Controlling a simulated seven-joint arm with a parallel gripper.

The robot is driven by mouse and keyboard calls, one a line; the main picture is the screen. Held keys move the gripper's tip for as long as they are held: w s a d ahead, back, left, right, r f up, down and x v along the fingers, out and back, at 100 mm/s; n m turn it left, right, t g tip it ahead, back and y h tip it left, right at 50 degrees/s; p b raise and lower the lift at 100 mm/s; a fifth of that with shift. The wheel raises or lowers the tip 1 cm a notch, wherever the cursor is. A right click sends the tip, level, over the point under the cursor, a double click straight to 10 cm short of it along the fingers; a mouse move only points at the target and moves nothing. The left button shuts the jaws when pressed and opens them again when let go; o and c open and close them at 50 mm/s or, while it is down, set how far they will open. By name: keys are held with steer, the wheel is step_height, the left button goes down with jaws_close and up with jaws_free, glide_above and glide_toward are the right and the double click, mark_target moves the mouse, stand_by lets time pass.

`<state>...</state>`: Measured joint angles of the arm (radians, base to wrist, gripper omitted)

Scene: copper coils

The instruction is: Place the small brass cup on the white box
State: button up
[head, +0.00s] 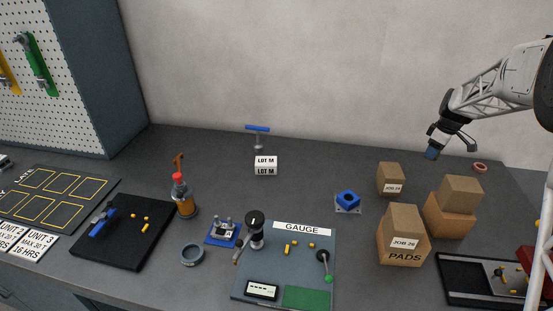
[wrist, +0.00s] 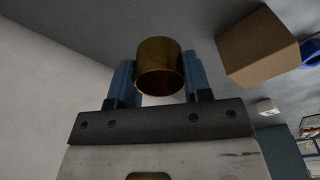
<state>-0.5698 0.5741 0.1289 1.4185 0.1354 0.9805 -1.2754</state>
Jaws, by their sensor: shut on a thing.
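The small brass cup (wrist: 158,68) is between the two blue fingers of my gripper (wrist: 158,80) in the wrist view, and the fingers are shut on it. In the head view my gripper (head: 432,153) is raised over the back right of the bench, and I cannot make out the cup there. The white box (head: 265,165), marked LOT M, stands near the back middle of the bench, well to the left of my gripper. A small white block, seemingly this box, also shows in the wrist view (wrist: 267,107).
Cardboard boxes (head: 390,180) stand on the right, below my gripper. A copper ring (head: 480,168) lies at the back right. A blue-handled T-shaped tool (head: 257,129) stands just behind the white box. The bench around the white box is mostly clear.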

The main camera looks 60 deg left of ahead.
steer(key=s+a+n, duration=0.1)
steer(key=s+a, duration=0.7)
steer(key=s, duration=0.5)
steer(key=s+a, duration=0.8)
steer(key=s, duration=0.4)
steer(key=s+a, duration=0.3)
steer(key=s, duration=1)
steer(key=s+a+n, duration=0.1)
steer(key=s+a, duration=0.2)
steer(key=s, duration=1.1)
steer(key=shift+a+f, duration=0.15)
steer(key=shift+a, duration=0.05)
steer(key=shift+w, duration=0.1)
glide_above(265, 160)
steer(key=shift+d+f, duration=0.2)
steer(key=shift+f, duration=0.5)
steer(key=shift+f, duration=1.75)
